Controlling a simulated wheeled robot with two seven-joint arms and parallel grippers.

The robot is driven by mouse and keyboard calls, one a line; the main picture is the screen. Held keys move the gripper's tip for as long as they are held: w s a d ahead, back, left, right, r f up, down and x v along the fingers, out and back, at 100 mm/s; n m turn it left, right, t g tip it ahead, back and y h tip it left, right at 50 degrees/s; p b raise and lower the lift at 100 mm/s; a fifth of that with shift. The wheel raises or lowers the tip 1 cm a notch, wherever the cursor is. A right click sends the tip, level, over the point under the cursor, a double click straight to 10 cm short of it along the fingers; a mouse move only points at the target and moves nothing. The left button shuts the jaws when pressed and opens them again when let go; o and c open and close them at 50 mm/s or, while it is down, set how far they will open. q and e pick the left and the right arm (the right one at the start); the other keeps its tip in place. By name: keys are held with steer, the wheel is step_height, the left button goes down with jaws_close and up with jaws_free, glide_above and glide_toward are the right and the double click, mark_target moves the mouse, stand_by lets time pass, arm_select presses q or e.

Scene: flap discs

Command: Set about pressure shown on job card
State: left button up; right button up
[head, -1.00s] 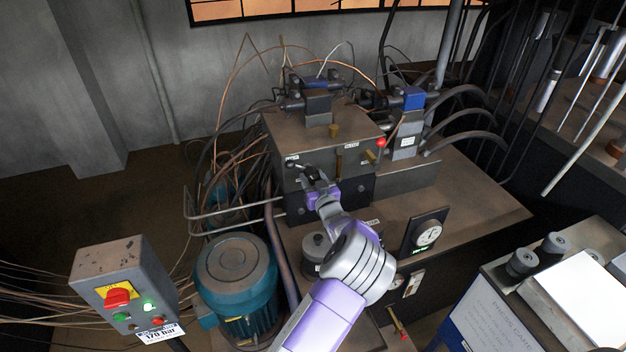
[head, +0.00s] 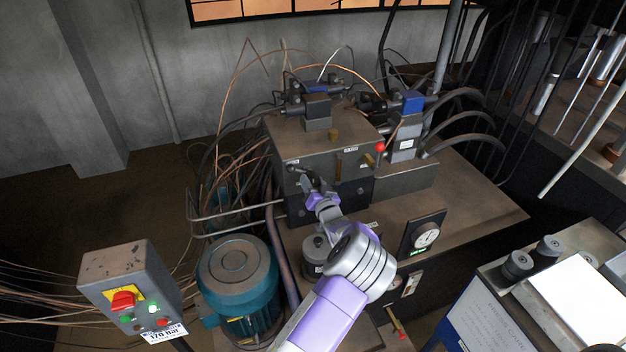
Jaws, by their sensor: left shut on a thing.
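A job card reading "170 bar" (head: 166,333) is on the front of the grey control box (head: 125,275) at the lower left. A round white-faced pressure gauge (head: 427,237) sits on a dark panel right of centre; its reading is too small to tell. My left gripper (head: 307,182) is shut on a small dark knob or handle (head: 297,169) at the left of the valve block's (head: 328,150) front face. The fingers hide most of that part. My right gripper is not in view.
A teal motor (head: 238,285) stands at lower left. Hoses and copper pipes crowd the left and back. A bench with a white sheet (head: 585,305) is at lower right.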

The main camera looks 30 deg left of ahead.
arm_select(q)
steer(key=m+p, duration=0.2)
steer(key=m, duration=0.3)
steer(key=shift+m, duration=0.3)
steer(key=m+p, duration=0.1)
steer(key=m, duration=0.4)
steer(key=shift+m, duration=0.3)
steer(key=o, duration=1.1)
steer(key=shift+c, duration=0.2)
steer(key=shift+s+d, duration=0.1)
steer(key=v, duration=0.7)
